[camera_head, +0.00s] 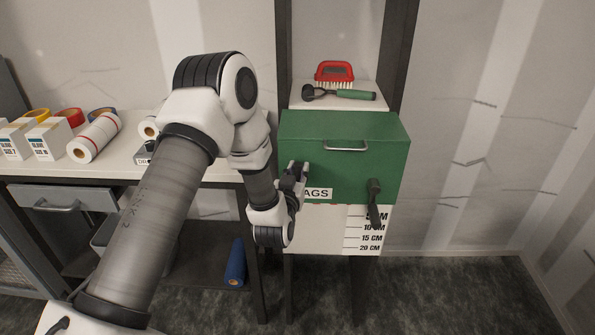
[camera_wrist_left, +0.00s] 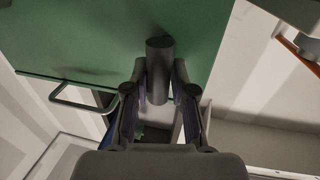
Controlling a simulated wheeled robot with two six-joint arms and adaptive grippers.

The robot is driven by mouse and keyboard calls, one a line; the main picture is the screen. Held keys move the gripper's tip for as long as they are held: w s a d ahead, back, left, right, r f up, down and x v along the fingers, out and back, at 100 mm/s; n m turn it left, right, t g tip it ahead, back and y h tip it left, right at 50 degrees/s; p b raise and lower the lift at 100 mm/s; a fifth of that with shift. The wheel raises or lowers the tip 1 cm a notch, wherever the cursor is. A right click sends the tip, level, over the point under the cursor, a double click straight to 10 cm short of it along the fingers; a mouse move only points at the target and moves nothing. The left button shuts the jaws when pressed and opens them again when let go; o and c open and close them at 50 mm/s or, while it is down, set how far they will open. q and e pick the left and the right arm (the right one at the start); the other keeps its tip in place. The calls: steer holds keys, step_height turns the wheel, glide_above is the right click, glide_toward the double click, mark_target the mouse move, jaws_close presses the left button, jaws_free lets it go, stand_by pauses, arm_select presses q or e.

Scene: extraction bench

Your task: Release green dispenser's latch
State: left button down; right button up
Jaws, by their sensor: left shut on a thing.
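The green dispenser (camera_head: 343,150) is a box on a stand, with a metal handle (camera_head: 345,147) high on its front. A dark lever latch (camera_head: 374,203) hangs downward at the right side of its front. My left gripper (camera_head: 297,178) is at the left side of the front and partly covers the label (camera_head: 318,194), leaving "AGS" readable. In the left wrist view my left gripper (camera_wrist_left: 159,82) is shut on a dark cylindrical grip (camera_wrist_left: 160,55) in front of the green panel (camera_wrist_left: 100,35). What this grip joins is hidden in the head view.
A red brush (camera_head: 334,72) and a green-handled tool (camera_head: 345,95) lie on the shelf above. A white sheet with a centimetre scale (camera_head: 365,235) hangs below the dispenser. The left bench (camera_head: 120,165) holds boxes and rolls. The floor at right is clear.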

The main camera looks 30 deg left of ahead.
arm_select(q)
steer(key=shift+a+f+n+b, duration=0.1)
steer(key=shift+f+n+b, duration=0.1)
steer(key=shift+n+b, duration=0.65)
steer(key=shift+s+a+f+n+y+b, duration=0.2)
steer(key=shift+n+y+b, duration=0.5)
steer(key=shift+n+b, duration=2.55)
steer(key=shift+s+a+f+n+y+b, duration=0.2)
steer(key=shift+n+y+b, duration=0.5)
steer(key=shift+n+b, duration=2.55)
steer(key=shift+s+a+f+n+y+b, duration=0.1)
steer(key=shift+a+f+n+y+b, duration=0.4)
steer(key=shift+n+b, duration=2.75)
steer(key=shift+d+r+m+y+b, duration=0.25)
steer(key=shift+m+y+b, duration=0.15)
steer(key=shift+b, duration=0.05)
steer(key=c, duration=1)
jaws_free()
steer(key=shift+w+d, duration=0.1)
steer(key=shift+f, duration=0.1)
steer(key=v, duration=1.2)
